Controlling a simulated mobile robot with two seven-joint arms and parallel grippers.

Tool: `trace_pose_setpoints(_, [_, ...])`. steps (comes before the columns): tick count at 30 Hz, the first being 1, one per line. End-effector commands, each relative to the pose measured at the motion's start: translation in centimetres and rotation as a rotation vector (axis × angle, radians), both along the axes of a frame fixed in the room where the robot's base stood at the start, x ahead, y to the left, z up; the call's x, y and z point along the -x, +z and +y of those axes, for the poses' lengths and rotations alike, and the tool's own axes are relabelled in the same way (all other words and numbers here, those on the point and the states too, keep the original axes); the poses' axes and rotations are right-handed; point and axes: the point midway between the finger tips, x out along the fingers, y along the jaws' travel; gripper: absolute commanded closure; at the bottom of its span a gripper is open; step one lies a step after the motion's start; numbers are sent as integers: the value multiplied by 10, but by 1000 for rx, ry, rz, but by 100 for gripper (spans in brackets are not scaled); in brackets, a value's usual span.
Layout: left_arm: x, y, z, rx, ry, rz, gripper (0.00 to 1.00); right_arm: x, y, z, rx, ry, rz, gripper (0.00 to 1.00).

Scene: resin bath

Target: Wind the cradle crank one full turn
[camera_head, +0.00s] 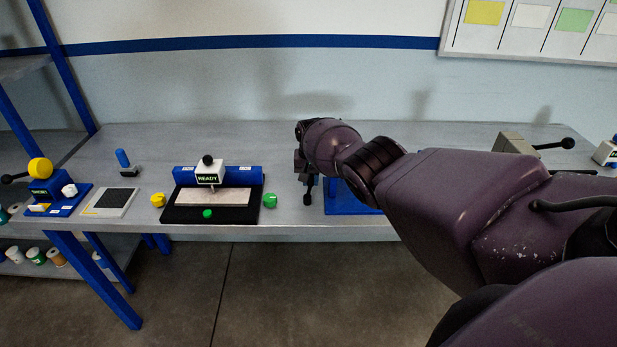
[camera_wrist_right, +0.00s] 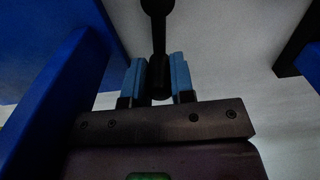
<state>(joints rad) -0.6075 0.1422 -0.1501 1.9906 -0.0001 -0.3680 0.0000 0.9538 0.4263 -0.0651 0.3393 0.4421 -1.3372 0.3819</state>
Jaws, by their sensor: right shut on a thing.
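My right arm reaches across the table, and my right gripper (camera_head: 308,180) is largely hidden behind its wrist, at the left side of a blue cradle (camera_head: 352,197). In the right wrist view my right gripper (camera_wrist_right: 159,80) has its two blue fingers shut on a black crank handle (camera_wrist_right: 158,42), a bar with a rounded end. A dark knob-ended rod (camera_head: 307,198) hangs by the gripper in the head view, probably the same crank. Most of the cradle is hidden by my arm. My left gripper is not in view.
Left of the cradle stands a black-based press marked READY (camera_head: 210,180), with a yellow knob (camera_head: 158,200) and a green knob (camera_head: 270,201) beside it. A grey pad (camera_head: 109,202) and a blue device with a yellow disc (camera_head: 40,168) are farther left. A grey block with a black lever (camera_head: 516,144) is at right.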

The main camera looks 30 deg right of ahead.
Motion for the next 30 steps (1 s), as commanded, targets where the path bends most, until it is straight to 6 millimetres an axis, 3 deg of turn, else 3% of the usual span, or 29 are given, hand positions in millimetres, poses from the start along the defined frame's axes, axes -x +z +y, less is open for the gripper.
trace_pose_setpoints(15, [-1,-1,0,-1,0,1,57,0,0,0,-1,-18,0,100])
trace_pose_setpoints(16, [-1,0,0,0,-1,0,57,0,0,0,-1,-18,0,74])
trace_pose_setpoints(20, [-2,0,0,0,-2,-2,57,0,0,0,0,-18,-1,54])
trace_pose_setpoints(30, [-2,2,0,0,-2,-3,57,0,2,-1,0,-17,-1,51])
